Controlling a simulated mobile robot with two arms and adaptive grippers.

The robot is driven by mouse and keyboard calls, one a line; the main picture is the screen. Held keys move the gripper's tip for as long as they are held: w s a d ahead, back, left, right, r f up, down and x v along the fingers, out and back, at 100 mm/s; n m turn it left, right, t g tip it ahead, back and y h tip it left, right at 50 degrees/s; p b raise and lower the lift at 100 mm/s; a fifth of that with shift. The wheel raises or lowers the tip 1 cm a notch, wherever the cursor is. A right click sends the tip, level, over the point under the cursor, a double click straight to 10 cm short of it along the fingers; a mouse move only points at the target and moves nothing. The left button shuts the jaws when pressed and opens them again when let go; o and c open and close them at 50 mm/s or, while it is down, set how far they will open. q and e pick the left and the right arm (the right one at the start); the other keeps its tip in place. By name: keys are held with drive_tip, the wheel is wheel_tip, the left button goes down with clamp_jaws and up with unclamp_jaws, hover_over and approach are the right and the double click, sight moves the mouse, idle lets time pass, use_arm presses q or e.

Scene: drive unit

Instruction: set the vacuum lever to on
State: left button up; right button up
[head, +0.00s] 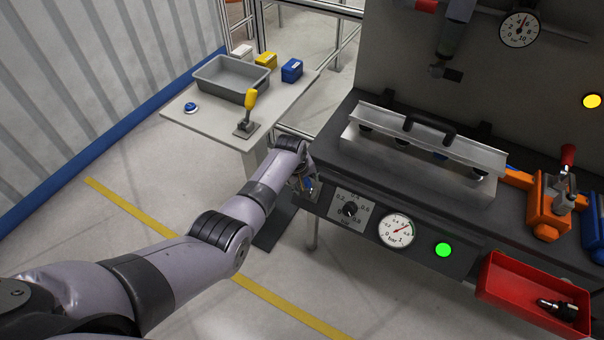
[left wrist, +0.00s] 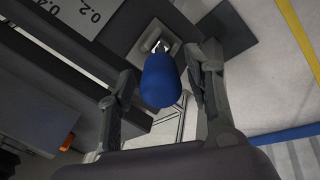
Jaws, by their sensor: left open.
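A lever with a blue handle (left wrist: 162,82) shows in the left wrist view, on a grey metal base plate (left wrist: 150,44); I take it to be the vacuum lever. My left gripper (left wrist: 164,92) is open, with one finger on each side of the blue handle. I cannot tell whether either finger touches it. In the head view my left gripper (head: 302,186) is at the left end of the bench front, beside the dial panel. My right gripper is not in view.
A dial (head: 350,209), a bar gauge (head: 397,231) and a lit green lamp (head: 443,250) sit on the bench front. A red bin (head: 515,300) hangs at right. A side table (head: 215,121) holds a grey tray (head: 219,87) and a yellow-handled lever (head: 250,104).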

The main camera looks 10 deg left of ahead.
use_arm(q)
drive_tip(key=v, duration=1.1)
drive_tip(key=shift+s+r, duration=0.15)
drive_tip(key=shift+r, duration=0.1)
drive_tip(key=shift+f, duration=0.1)
